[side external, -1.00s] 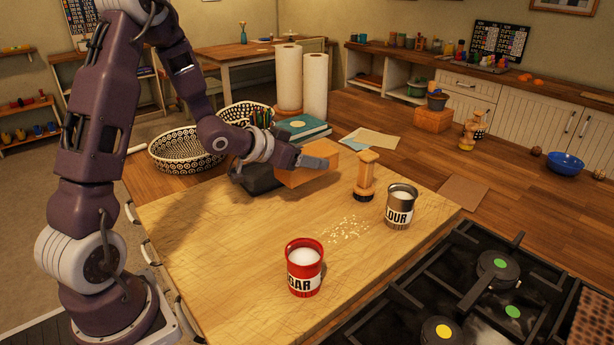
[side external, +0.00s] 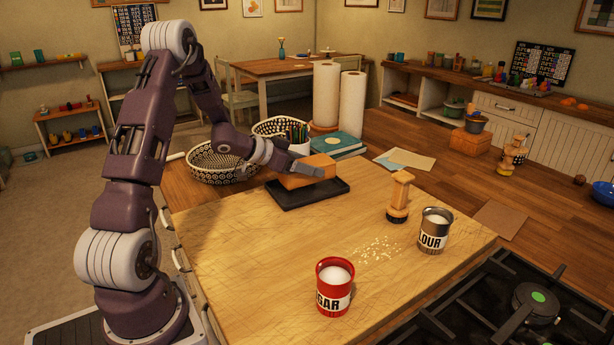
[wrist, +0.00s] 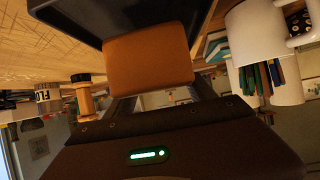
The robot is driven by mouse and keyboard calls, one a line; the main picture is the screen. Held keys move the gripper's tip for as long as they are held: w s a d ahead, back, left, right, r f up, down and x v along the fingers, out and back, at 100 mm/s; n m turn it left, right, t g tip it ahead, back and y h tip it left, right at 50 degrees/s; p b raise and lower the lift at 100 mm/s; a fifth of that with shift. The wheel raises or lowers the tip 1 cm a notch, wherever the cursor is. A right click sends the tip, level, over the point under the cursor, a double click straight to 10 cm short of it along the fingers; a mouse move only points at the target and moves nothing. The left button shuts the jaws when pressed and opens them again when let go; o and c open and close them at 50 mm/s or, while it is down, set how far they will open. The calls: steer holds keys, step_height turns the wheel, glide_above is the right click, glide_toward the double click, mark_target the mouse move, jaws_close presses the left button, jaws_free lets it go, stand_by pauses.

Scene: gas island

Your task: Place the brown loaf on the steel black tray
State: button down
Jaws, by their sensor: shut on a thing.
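The brown loaf (side external: 300,178) is a plain orange-brown block. It is level over the black tray (side external: 318,196) on the wooden board, and I cannot tell whether its underside touches the tray. My gripper (side external: 308,168) comes from the left, shut on the loaf, with a grey finger along its near upper side. In the wrist view the loaf (wrist: 148,56) fills the space ahead of the fingers, with the dark tray (wrist: 80,12) behind it. The tray floor under the loaf is hidden.
A red sugar tin (side external: 334,288), a flour tin (side external: 434,232) and a wooden stamp-like tool (side external: 399,196) stand on the board (side external: 250,250). Patterned baskets (side external: 215,163), a teal book (side external: 337,144) and paper rolls (side external: 352,105) are behind. The hob (side external: 480,310) is at front right.

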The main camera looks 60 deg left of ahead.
steer(key=shift+f, duration=1.25)
steer(key=shift+f, duration=0.15)
steer(key=shift+c, duration=1.6)
jaws_free()
